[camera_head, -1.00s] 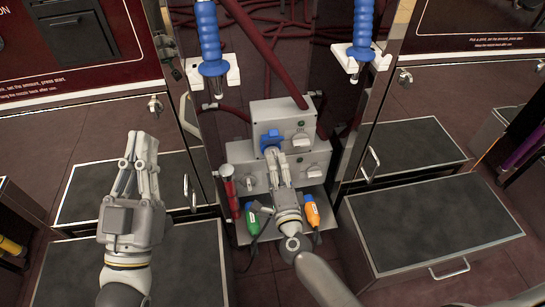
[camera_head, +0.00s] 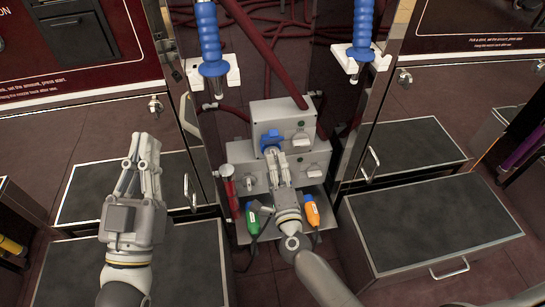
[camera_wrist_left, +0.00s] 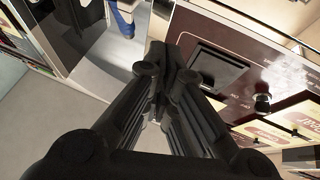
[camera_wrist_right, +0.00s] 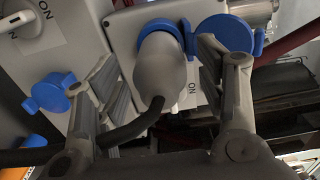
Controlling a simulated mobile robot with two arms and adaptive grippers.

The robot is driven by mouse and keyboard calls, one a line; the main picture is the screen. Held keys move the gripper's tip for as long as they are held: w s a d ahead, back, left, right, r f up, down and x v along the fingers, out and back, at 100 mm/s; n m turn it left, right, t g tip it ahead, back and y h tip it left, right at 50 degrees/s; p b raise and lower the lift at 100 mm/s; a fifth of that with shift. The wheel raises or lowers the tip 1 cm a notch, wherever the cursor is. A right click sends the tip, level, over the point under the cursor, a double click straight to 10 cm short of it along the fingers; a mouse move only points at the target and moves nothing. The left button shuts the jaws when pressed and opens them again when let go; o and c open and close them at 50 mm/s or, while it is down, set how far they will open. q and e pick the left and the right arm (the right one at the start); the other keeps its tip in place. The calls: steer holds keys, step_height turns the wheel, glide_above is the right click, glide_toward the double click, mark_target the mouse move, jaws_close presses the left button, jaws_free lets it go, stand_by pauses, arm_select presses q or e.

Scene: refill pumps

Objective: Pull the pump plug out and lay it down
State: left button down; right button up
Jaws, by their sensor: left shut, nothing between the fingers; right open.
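The grey pump plug (camera_wrist_right: 162,68) sits in a blue-collared socket on the grey switch box (camera_head: 305,121), with its black cable (camera_wrist_right: 132,130) trailing down. The blue of this socket shows in the head view (camera_head: 270,140). My right gripper (camera_head: 276,152) is at the socket. In the right wrist view its open fingers (camera_wrist_right: 155,70) stand on either side of the plug; I cannot tell whether they touch it. My left gripper (camera_head: 147,140) is shut and empty, well left of the box; it also shows in the left wrist view (camera_wrist_left: 165,65).
A blue lid (camera_wrist_right: 228,35) stands open beside the socket. A green connector (camera_head: 252,220) and an orange connector (camera_head: 312,214) flank my right wrist. Blue-handled nozzles (camera_head: 211,45) hang above. A dark-topped platform (camera_head: 430,225) lies at the right.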

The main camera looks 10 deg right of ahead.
arm_select(q)
steer(key=shift+w+f, duration=0.1)
steer(key=shift+f, duration=0.1)
stand_by(0.6)
steer(key=shift+w+a+f+g+y, duration=0.15)
steer(key=shift+f+g+y, duration=0.15)
steer(key=shift+f+g, duration=0.15)
arm_select(e)
jaws_close()
steer(key=shift+s, duration=1)
arm_select(q)
steer(key=shift+w+f+g+p, duration=0.25)
steer(key=shift+f+g, duration=0.2)
steer(key=shift+f, duration=0.3)
steer(key=shift+w+f+g+p, duration=0.2)
steer(key=shift+f+g, duration=0.2)
steer(key=shift+f, duration=0.3)
arm_select(e)
steer(key=shift+s, duration=2)
